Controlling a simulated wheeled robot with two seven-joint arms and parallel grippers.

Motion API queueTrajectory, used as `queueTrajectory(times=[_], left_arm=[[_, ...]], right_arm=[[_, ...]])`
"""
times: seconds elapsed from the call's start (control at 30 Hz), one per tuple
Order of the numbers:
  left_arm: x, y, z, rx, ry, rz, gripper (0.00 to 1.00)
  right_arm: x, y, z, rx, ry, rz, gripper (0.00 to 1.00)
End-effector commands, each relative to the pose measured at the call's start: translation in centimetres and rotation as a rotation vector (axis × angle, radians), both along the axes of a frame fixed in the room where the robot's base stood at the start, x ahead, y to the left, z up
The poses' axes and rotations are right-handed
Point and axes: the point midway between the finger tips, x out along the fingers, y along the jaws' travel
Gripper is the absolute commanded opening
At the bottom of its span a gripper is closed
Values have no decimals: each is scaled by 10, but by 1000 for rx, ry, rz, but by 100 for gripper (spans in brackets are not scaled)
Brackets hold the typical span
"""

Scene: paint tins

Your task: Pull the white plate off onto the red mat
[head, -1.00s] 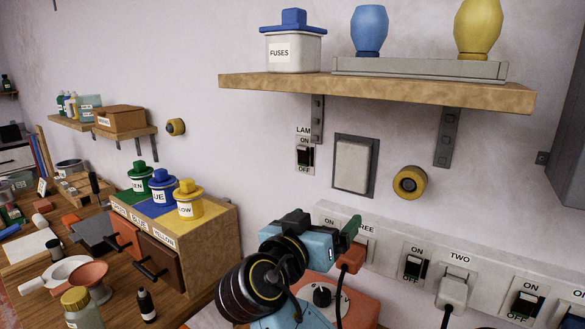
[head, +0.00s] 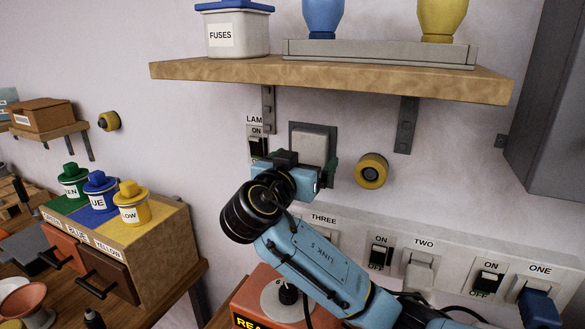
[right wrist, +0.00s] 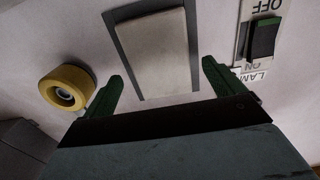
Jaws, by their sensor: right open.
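The white plate (head: 313,147) is a pale rectangular panel in a dark grey frame on the wall, right of the LAMP switch. In the right wrist view the plate (right wrist: 152,52) shows at top centre, inside its frame. My right gripper (head: 306,170) is in front of the plate's lower part and hides some of it. In the right wrist view the open right gripper (right wrist: 164,88) has one green finger to each side of the plate, with nothing between the tips. Contact cannot be told. I cannot make out a red mat. My left gripper is not in view.
A wooden shelf (head: 330,80) juts out above the plate. The LAMP switch (head: 257,146) and a yellow round knob (head: 371,171) flank it. A socket strip (head: 455,259) runs below. A red box (head: 250,306) stands under my arm.

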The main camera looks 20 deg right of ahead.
Motion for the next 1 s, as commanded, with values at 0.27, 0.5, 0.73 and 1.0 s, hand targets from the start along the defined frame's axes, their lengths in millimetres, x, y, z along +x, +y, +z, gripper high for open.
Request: queueTrajectory(times=[0.27,0.5,0.73,1.0], left_arm=[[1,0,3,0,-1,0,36],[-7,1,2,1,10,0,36],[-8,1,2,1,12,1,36],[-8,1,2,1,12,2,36]], right_arm=[[12,-14,0,1,2,0,94],[12,-14,-1,1,2,1,94],[12,-14,0,0,1,1,64],[12,-14,-1,0,1,1,52]])
